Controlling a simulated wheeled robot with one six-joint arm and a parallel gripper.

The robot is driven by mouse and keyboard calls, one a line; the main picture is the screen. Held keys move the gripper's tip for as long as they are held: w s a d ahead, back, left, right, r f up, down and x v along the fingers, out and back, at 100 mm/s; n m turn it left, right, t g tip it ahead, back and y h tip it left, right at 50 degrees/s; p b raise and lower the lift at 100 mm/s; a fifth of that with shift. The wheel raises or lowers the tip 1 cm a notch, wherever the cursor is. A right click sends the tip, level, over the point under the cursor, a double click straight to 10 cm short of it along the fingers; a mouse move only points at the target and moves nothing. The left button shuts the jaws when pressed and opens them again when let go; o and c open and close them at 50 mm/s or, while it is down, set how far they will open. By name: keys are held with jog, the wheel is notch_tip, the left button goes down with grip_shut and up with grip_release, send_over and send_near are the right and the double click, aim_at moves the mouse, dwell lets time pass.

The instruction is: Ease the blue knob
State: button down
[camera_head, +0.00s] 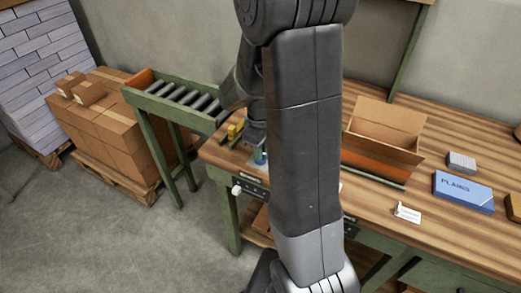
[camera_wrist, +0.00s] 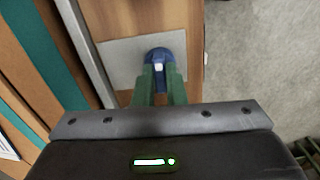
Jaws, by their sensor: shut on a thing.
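The blue knob (camera_wrist: 159,56) shows in the wrist view on a pale metal plate (camera_wrist: 118,62) fixed to the wooden bench top. My gripper (camera_wrist: 159,74) is at the knob, its two green fingers shut on it, one on each side. A small white patch shows on the knob between the fingertips. In the head view a small part of the blue knob (camera_head: 260,157) shows at the left end of the bench, below my gripper. My arm covers much of the middle of that view.
A roller conveyor (camera_head: 180,95) stands left of the workbench (camera_head: 460,235). An open cardboard box (camera_head: 387,127), a blue box (camera_head: 463,192) and a white card (camera_head: 407,213) are on the bench to the right. Stacked cartons (camera_head: 112,122) stand at the left. Bare floor lies in front.

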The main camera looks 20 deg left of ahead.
jog(key=shift+n, duration=0.5)
jog(key=c, duration=1.5)
grip_release()
notch_tip(320, 180, up, 14)
jog(key=shift+f, duration=0.1)
notch_tip(320, 180, down, 14)
jog(key=shift+r, duration=0.1)
